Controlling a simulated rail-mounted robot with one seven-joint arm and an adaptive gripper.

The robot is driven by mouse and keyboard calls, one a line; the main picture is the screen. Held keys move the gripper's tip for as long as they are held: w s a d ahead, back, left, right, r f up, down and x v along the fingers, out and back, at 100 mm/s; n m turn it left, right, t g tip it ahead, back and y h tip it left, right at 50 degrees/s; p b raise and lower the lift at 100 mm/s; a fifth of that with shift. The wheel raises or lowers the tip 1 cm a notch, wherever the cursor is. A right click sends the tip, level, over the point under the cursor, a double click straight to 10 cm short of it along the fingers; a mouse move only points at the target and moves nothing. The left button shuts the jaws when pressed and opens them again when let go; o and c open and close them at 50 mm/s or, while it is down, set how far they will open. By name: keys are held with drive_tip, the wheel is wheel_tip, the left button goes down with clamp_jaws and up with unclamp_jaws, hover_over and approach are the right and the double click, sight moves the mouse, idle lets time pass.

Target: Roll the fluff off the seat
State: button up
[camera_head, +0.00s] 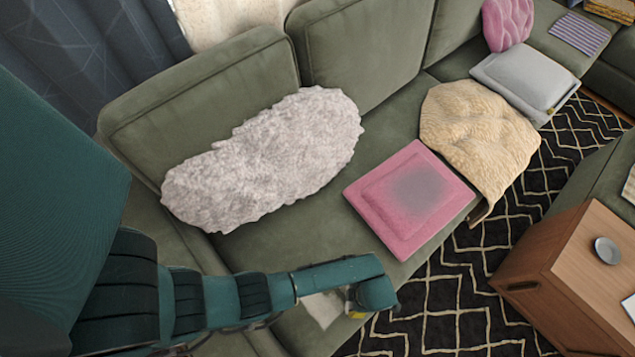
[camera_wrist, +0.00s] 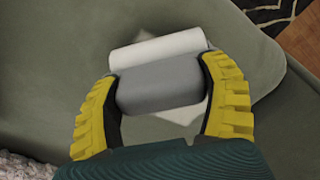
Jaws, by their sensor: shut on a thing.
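My gripper (camera_wrist: 160,78) is shut on a lint roller, its yellow fingers on either side of the grey part (camera_wrist: 160,86). The roller's white cylinder (camera_wrist: 158,48) lies just beyond. In the head view my gripper (camera_head: 355,301) is over the front of the green seat (camera_head: 285,262), at the near end, mostly hidden by my arm. A pink square pad (camera_head: 422,168) lies on the seat, up and right of my gripper. A blurred grey patch (camera_head: 420,189) shows on it; I cannot tell if this is the fluff.
A pale flat sheet (camera_head: 323,308) lies under my gripper. A shaggy whitish cushion (camera_head: 268,157) leans on the backrest. A cream throw (camera_head: 478,132) and a grey cushion (camera_head: 525,80) lie beyond the pad. A wooden table (camera_head: 560,262) stands at the right, across the patterned rug (camera_head: 440,318).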

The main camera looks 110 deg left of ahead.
drive_tip(key=shift+w+d, duration=0.4)
drive_tip(key=shift+w, duration=0.35)
wheel_tip(320, 180, up, 3)
drive_tip(key=shift+s+f+p, duration=0.1)
drive_tip(key=shift+s+p, duration=0.05)
drive_tip(key=shift+p, duration=0.8)
wheel_tip(320, 180, up, 5)
drive_tip(key=p, duration=0.5)
drive_tip(key=shift+p, duration=0.3)
